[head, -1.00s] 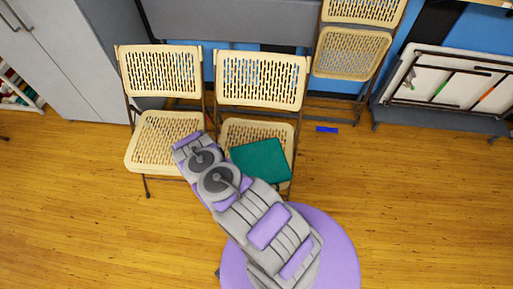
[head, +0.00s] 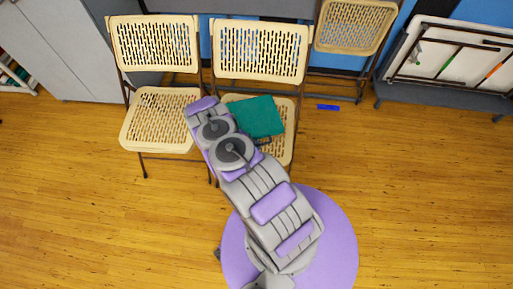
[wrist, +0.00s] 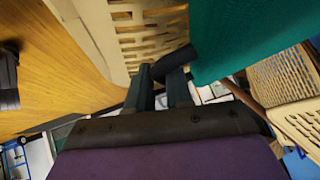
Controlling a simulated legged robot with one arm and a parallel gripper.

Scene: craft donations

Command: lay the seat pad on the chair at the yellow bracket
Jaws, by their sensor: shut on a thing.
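The seat pad (head: 257,117) is a flat teal-green square. In the head view it shows over the seat of the middle beige folding chair (head: 282,145), towards its backrest. I cannot tell whether it touches the seat. In the wrist view, my gripper (wrist: 165,78) is shut at a dark rolled piece beside the pad's edge, and the pad (wrist: 240,35) extends to the right. My arm hides part of the middle chair's left side. I see no yellow bracket in these frames.
Another empty beige chair (head: 160,120) stands to the left, and a third (head: 353,27) stands farther back on the right. A blue strip (head: 328,107) lies on the floor. A rack (head: 455,60) stands at right. The wooden floor in front is clear.

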